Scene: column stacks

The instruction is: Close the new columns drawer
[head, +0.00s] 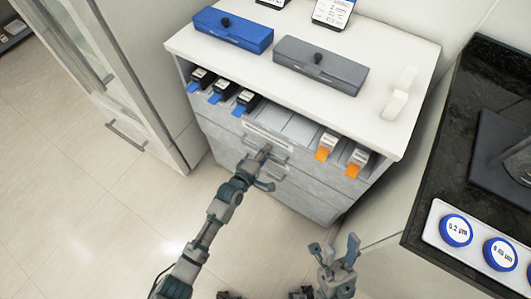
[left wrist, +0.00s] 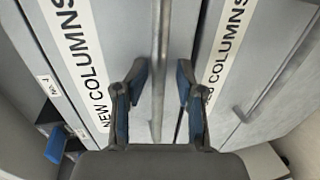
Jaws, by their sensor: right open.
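The new columns drawer (head: 228,128) is the upper drawer of the grey cabinet; its "NEW COLUMNS" label and bar handle (left wrist: 157,50) show close up in the left wrist view. I cannot tell how far it stands out. My left gripper (head: 264,170) is at the drawer fronts, its fingers (left wrist: 161,75) apart on either side of the handle; contact is unclear. My right gripper (head: 335,250) is open and empty, low in front of the cabinet, away from the drawer.
A second drawer, labelled "...COLUMNS" (left wrist: 222,50), is below. Blue-tipped (head: 220,90) and orange-tipped columns (head: 357,160) stand under the white top. A blue box (head: 233,32) and grey box (head: 320,68) lie on it. A dark counter (head: 440,180) is at right; floor at left is clear.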

